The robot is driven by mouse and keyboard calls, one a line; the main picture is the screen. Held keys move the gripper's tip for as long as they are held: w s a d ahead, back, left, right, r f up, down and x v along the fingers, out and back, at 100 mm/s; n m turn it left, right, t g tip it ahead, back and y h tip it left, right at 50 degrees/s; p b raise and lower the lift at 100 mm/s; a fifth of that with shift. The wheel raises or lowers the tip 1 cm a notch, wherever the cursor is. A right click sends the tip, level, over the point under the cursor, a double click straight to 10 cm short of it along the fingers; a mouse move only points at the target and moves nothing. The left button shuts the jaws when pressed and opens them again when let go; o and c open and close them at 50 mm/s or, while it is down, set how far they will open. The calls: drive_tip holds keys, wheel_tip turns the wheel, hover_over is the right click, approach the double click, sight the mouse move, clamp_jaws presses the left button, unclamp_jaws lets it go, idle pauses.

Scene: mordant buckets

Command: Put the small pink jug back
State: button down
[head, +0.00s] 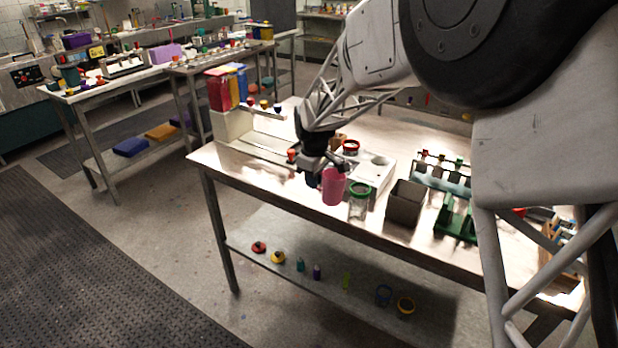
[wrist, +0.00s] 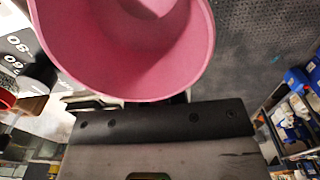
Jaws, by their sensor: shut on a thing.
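The small pink jug (head: 333,187) is held by my gripper (head: 318,168) near the front edge of the metal table (head: 240,164). In the head view it hangs in front of the tabletop, just left of a clear jar. In the wrist view the jug (wrist: 125,50) fills the upper left, and I look into its open, empty-looking mouth. My gripper (wrist: 160,105) is shut on the jug's near side. The fingertips are mostly hidden behind the jug wall.
A clear jar with a green rim (head: 358,203) stands close right of the jug. A grey square bin (head: 405,203) and a green stand (head: 456,218) are further right. The table's left front is clear.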

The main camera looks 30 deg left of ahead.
drive_tip(key=shift+w+a+f, duration=0.2)
drive_tip(key=shift+w+a, duration=1)
drive_tip(key=shift+w, duration=0.1)
drive_tip(key=shift+w+a+f, duration=0.15)
drive_tip(key=shift+w+a, duration=1.05)
drive_tip(key=shift+w, duration=0.05)
drive_tip(key=shift+f, duration=1.75)
drive_tip(key=shift+f, duration=0.15)
drive_tip(key=c, duration=1.2)
unclamp_jaws()
wheel_tip(320, 180, up, 12)
drive_tip(key=shift+r, duration=0.15)
